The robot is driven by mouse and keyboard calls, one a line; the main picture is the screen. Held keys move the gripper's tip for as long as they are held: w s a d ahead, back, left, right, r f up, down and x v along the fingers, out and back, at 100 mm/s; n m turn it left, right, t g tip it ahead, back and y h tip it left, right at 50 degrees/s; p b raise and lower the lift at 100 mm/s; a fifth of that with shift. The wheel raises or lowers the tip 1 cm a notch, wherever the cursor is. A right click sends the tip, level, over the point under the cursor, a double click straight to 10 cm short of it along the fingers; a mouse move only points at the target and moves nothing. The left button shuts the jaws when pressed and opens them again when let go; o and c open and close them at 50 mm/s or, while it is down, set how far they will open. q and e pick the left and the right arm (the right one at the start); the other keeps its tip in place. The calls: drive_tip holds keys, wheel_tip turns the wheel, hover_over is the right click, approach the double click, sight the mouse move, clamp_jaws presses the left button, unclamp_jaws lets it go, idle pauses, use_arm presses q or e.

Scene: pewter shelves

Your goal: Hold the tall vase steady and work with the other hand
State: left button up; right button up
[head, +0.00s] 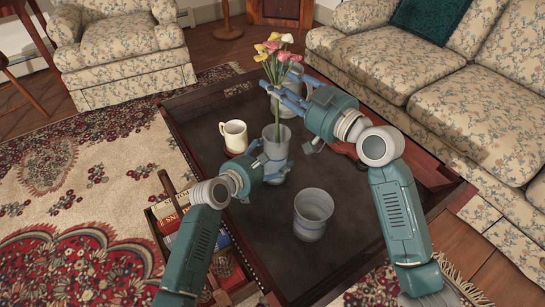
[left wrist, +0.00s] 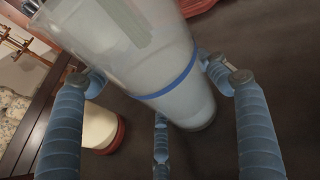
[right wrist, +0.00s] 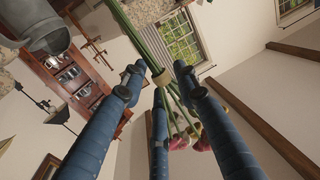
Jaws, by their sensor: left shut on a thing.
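The tall vase (head: 277,142), pale and translucent, stands on the dark table. My left gripper (head: 270,167) is shut on its lower part. In the left wrist view the vase (left wrist: 150,60) fills the space between my left fingers (left wrist: 155,85), with a blue band around it and greenish stems inside. A bouquet of pink, yellow and white flowers (head: 277,47) rises above the vase, its stems reaching into the vase's mouth. My right gripper (head: 287,97) is around the stems.
A white mug (head: 234,137) on a red base stands left of the vase. A grey tumbler (head: 313,212) stands nearer me. A grey vessel (head: 290,78) stands behind my right fingers. A red object (head: 345,150) is partly hidden by my right arm. The sofa (head: 440,90) borders the right.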

drive_tip(key=shift+o, duration=0.3)
drive_tip(key=v, duration=1.2)
drive_tip(key=shift+o, duration=0.2)
drive_tip(key=shift+d, duration=0.1)
